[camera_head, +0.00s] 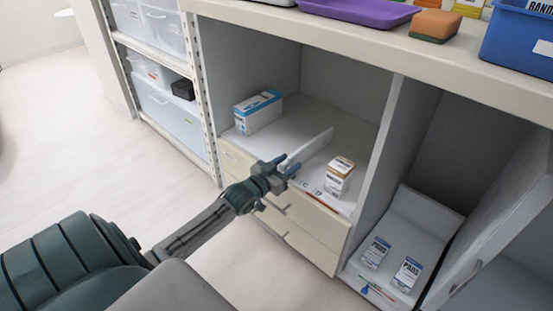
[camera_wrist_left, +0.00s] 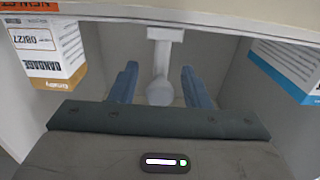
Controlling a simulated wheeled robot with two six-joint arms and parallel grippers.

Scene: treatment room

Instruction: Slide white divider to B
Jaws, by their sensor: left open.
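The white divider (camera_head: 310,146) is a thin upright panel on the open shelf (camera_head: 350,127) of the cabinet. My left gripper (camera_head: 287,164) is open at the divider's front end. In the left wrist view, the divider's white stem and rounded front end (camera_wrist_left: 160,92) show between my two open blue fingers (camera_wrist_left: 159,85), with a gap on both sides. Coloured marks and small letters, seemingly C and D, show on the shelf's front edge right of the gripper. Label B is not readable; the gripper may cover it. My right gripper is not in view.
A blue-and-white box (camera_head: 258,112) stands left of the divider, and an orange-and-white bandage box (camera_head: 339,177) right of it. Drawers (camera_head: 290,205) are below. Two PADS boxes (camera_head: 376,252) lie in the right compartment beside an open door (camera_head: 500,220). The countertop (camera_head: 380,45) overhangs the shelf.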

